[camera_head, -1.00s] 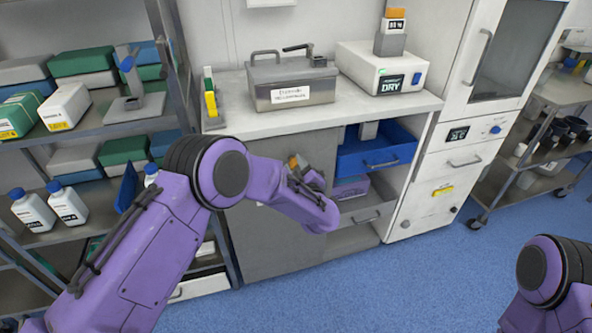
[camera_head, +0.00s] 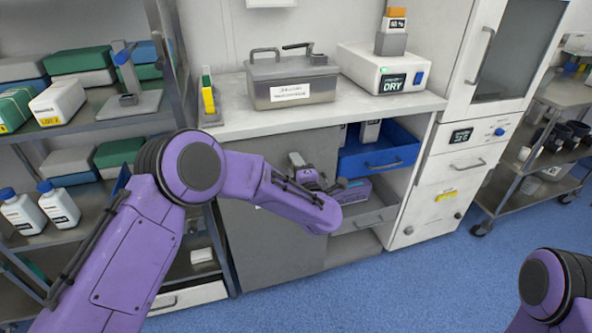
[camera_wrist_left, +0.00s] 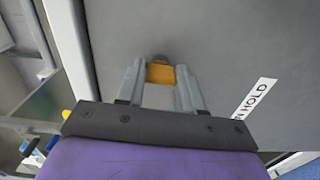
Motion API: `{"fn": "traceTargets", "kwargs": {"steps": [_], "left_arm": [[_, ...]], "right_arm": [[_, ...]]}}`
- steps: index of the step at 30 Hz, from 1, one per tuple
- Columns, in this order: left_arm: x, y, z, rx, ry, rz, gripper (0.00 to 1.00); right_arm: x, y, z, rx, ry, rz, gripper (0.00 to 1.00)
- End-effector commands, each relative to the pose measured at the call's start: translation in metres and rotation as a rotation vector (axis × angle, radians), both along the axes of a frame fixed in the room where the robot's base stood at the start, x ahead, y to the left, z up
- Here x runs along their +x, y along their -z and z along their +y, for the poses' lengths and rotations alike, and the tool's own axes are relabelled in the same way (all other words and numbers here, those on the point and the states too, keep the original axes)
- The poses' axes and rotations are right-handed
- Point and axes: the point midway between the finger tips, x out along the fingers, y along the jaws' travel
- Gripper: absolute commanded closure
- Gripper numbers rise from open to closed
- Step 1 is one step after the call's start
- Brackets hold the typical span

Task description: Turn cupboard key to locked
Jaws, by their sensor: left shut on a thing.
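The orange key (camera_wrist_left: 160,73) shows in the left wrist view against a grey cupboard door (camera_wrist_left: 200,30). Its bow lies between the two metal fingers of my left gripper (camera_wrist_left: 160,84), which is shut on it. A small dark lock fitting (camera_wrist_left: 158,58) shows just beyond the key. Whether the lock is turned cannot be told. In the head view the grey cupboard door (camera_head: 270,250) stands below the counter, partly behind my purple left arm. The key does not show clearly there. My right gripper is out of view; only part of the right arm shows at lower right.
A white label (camera_wrist_left: 254,99) is on the door. Right of the door is an open bay with a blue drawer (camera_head: 380,157). The counter (camera_head: 240,120) holds a metal box (camera_head: 290,84). A shelf rack (camera_head: 90,125) stands close on the left. Blue floor lies clear in front.

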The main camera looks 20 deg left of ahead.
Motion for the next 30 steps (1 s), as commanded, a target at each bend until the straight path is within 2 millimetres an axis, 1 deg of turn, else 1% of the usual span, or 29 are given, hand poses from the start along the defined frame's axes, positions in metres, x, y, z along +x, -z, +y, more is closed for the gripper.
{"fn": "traceTargets", "kwargs": {"steps": [6, 20, 21, 23, 30], "left_arm": [[-0.0002, 0.0009, 0.0, -0.042, 0.0, -0.027, 0.94], [-0.0002, 0.0003, -0.0002, -0.052, 0.0, -0.034, 0.94], [-0.0002, 0.0003, -0.0002, -0.052, 0.0, -0.034, 0.57], [-0.0002, 0.0003, -0.0002, -0.051, 0.0, -0.033, 0.38], [-0.0002, 0.0001, -0.0001, -0.051, 0.0, -0.034, 0.38]], "right_arm": [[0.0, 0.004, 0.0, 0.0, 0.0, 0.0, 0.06], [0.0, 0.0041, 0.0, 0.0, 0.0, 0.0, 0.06], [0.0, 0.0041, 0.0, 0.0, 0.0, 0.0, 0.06], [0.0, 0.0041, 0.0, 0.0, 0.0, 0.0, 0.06], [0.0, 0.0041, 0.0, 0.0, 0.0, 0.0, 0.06]]}}
